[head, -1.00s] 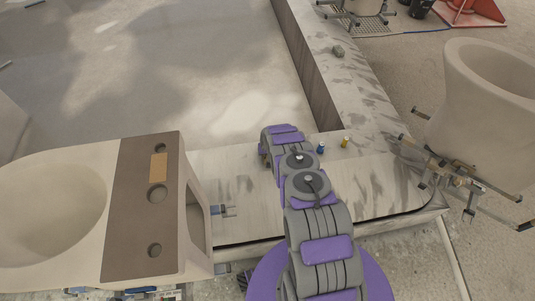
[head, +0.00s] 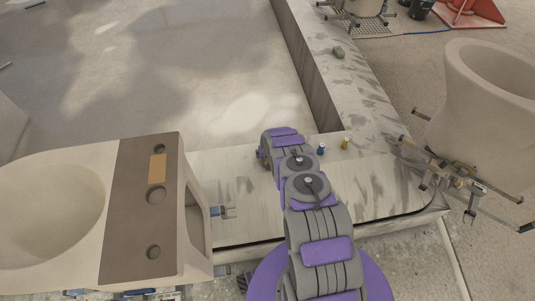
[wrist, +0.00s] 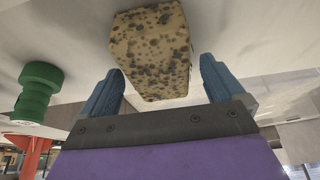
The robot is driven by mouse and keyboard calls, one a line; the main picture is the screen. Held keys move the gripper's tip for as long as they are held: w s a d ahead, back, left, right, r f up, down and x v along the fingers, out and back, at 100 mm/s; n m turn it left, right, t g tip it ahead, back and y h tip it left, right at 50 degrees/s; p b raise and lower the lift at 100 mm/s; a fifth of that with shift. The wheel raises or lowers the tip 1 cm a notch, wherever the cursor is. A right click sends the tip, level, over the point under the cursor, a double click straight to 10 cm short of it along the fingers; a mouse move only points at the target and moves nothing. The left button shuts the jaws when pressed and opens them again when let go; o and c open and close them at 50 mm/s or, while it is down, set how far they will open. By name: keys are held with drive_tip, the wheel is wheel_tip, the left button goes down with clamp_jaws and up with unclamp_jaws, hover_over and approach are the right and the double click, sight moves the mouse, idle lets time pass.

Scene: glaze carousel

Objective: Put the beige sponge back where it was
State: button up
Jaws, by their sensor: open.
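The beige sponge (wrist: 150,45), pale with dark brown speckles, fills the upper middle of the wrist view against a light grey surface. My gripper (wrist: 160,72) is open, with one blue-grey finger on each side of the sponge's near end. Gaps show between the fingers and the sponge, so they do not appear to grip it. I cannot tell from this view whether the sponge rests on the surface. In the head view, my arm hides the gripper and the sponge.
In the head view, a blue bottle (head: 321,149) and a yellow bottle (head: 345,143) stand right of my arm on the marbled ledge (head: 385,190). A grey lump (head: 338,52) lies farther back. A large ceramic basin (head: 50,225) is left. A green knobbed object (wrist: 38,92) shows in the wrist view.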

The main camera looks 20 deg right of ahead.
drive_tip(key=a+p+v, duration=0.1)
drive_tip(key=p+v, duration=0.4)
drive_tip(key=v, duration=1.2)
drive_tip(key=shift+w, duration=0.4)
